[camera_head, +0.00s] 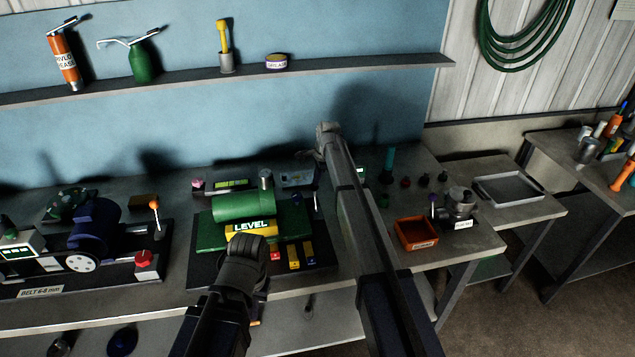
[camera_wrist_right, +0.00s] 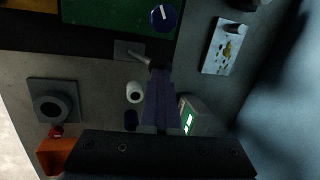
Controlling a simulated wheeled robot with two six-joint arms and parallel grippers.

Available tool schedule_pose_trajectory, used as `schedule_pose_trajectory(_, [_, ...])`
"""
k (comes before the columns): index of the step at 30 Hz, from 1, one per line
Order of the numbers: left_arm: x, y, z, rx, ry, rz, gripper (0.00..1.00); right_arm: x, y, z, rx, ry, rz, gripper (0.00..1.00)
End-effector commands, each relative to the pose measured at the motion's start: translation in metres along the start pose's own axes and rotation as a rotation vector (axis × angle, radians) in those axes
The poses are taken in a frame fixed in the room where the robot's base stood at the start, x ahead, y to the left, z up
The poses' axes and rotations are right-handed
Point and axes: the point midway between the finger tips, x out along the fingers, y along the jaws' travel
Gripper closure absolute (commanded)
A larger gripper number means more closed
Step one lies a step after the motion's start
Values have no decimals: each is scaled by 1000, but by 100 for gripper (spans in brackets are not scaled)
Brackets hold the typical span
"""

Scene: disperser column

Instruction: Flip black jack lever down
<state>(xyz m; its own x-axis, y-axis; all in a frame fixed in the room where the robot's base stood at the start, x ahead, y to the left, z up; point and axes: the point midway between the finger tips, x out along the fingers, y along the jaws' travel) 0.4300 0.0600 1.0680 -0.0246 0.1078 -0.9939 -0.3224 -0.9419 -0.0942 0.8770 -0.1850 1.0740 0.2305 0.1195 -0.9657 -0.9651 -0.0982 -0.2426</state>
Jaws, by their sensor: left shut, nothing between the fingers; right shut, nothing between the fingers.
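A small lever (camera_wrist_right: 138,54) shows in the right wrist view as a pale rod on a grey plate, beside a green machine bed. Its outer end meets the tip of my right gripper (camera_wrist_right: 155,66); I cannot tell whether they touch. In the head view a thin lever with a dark knob (camera_head: 316,203) stands at the right side of the green LEVEL machine (camera_head: 236,207), close to my right arm. I cannot tell which lever is the black jack lever. My right gripper (camera_head: 321,152) is shut and empty behind it. My left gripper (camera_head: 246,258) is shut in front of the machine, fingers mostly hidden.
An orange tray (camera_head: 416,234) and a metal device with a purple-knobbed lever (camera_head: 433,201) sit to the right. A blue motor (camera_head: 96,224) and an orange-knobbed lever (camera_head: 155,208) stand left. A shelf (camera_head: 200,79) crosses the wall behind.

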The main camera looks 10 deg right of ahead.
Motion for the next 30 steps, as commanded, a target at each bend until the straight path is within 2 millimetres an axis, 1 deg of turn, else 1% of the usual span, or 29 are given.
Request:
schedule_pose_trajectory(5, [0,0,0,0,0,0,100,1,-3,0,0,0,-1,100])
schedule_pose_trajectory(20, [0,0,0,0,0,0,100,0,-3,0,0,0,-1,100])
schedule_pose_trajectory(26, [-8,-1,0,-1,0,0,100,-10,3,-3,0,0,-1,100])
schedule_pose_trajectory(30, [-22,-2,1,-4,0,1,100,-27,14,-7,-1,0,-1,100])
